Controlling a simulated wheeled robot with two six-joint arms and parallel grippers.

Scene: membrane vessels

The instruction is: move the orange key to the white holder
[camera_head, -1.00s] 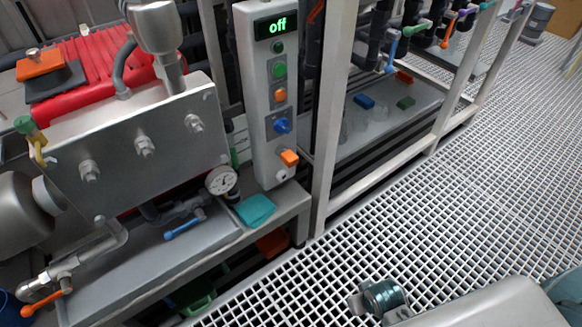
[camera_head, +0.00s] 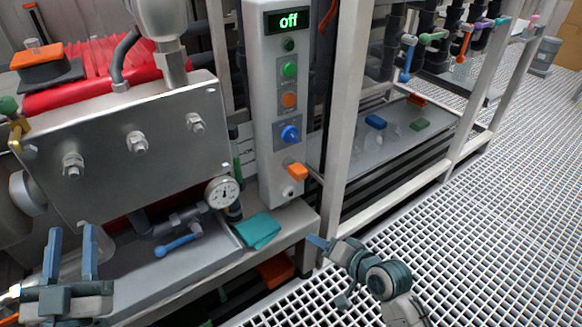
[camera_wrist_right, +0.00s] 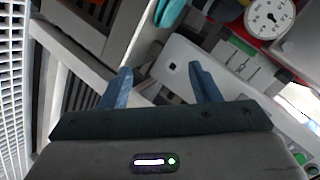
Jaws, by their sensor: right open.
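The orange key (camera_head: 297,171) sits on the lower front of the tall grey control panel (camera_head: 265,130). A small white round part with a dark opening, apparently the white holder (camera_head: 289,191), is just below it. My right gripper (camera_head: 318,241) is below and to the right of the panel, apart from the key. In the right wrist view its two blue fingers (camera_wrist_right: 160,70) are spread and empty, with a pale surface with a small dark square beyond them. I cannot pick out the key there. My left gripper (camera_head: 72,230) is at the lower left, fingers spread and empty.
The panel display reads "off". Open grating floor lies at the right.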

